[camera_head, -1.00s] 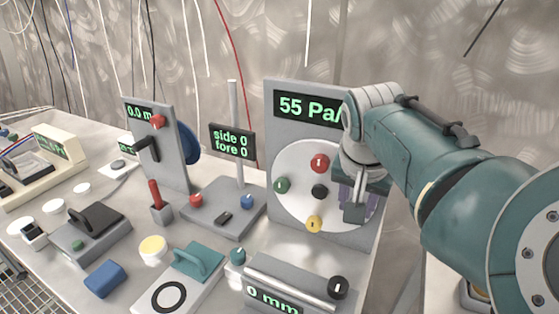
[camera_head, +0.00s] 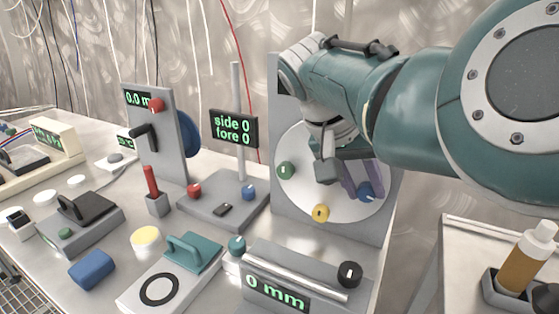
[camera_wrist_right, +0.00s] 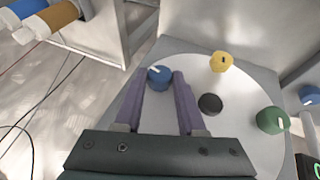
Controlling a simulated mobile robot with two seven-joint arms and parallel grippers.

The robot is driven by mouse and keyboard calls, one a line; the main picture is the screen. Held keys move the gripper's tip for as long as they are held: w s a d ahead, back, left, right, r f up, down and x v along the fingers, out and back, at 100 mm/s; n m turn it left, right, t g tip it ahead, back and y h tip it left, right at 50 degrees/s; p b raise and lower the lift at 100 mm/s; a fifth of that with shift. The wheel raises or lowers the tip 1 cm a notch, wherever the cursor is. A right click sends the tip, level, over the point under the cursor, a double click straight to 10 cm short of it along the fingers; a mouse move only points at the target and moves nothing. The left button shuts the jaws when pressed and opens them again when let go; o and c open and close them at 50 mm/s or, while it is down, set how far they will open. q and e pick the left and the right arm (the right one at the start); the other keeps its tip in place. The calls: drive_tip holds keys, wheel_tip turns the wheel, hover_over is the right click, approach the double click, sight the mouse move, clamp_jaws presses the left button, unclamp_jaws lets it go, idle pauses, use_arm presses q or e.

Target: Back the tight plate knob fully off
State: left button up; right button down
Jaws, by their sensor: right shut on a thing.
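A pale round plate (camera_head: 300,205) on an upright grey panel carries coloured knobs. A green knob (camera_head: 286,170) and a yellow knob (camera_head: 321,212) show on it. A blue knob (camera_head: 366,191) sits at the lower right of the plate. My right gripper (camera_wrist_right: 166,75) is shut on the blue knob (camera_wrist_right: 159,78), which lies between the tips of its purple fingers. In the right wrist view the black centre knob (camera_wrist_right: 209,104), yellow knob (camera_wrist_right: 221,60) and green knob (camera_wrist_right: 272,120) stand clear of the fingers. My right arm hides the red knob and the panel's display. My left gripper is out of view.
A grey block reading 0 mm (camera_head: 277,293) with a black knob (camera_head: 349,274) stands in front of the panel. A post with a side/fore display (camera_head: 233,128) is to its left. A side table with a brown bottle (camera_head: 528,258) is at the right.

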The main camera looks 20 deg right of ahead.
drive_tip(key=shift+f, duration=0.1)
drive_tip(key=c, duration=0.5)
unclamp_jaws()
drive_tip(key=p+v, duration=0.1)
drive_tip(key=v, duration=0.9)
drive_tip(key=shift+p, duration=0.35)
